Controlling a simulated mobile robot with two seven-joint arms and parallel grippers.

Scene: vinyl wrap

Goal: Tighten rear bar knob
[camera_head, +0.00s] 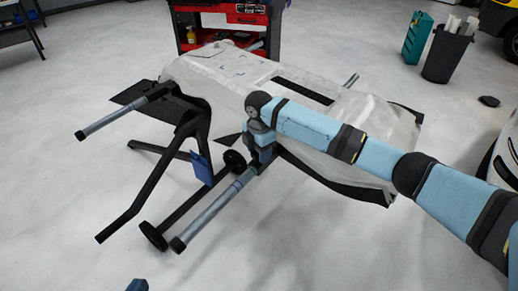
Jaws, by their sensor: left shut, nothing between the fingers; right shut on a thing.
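A pale grey vehicle panel (220,72) lies across a black stand (188,122) with padded grey bars. One bar (105,122) sticks out to the left. Another bar (210,215) sticks out toward the front. My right gripper (260,158) reaches in from the right and is shut at the inner end of the front bar, beside the panel's edge. The knob there is hidden by the gripper.
A red tool cart (248,14) stands behind the panel. A black bin (446,56) and a teal case (417,38) stand at the back right.

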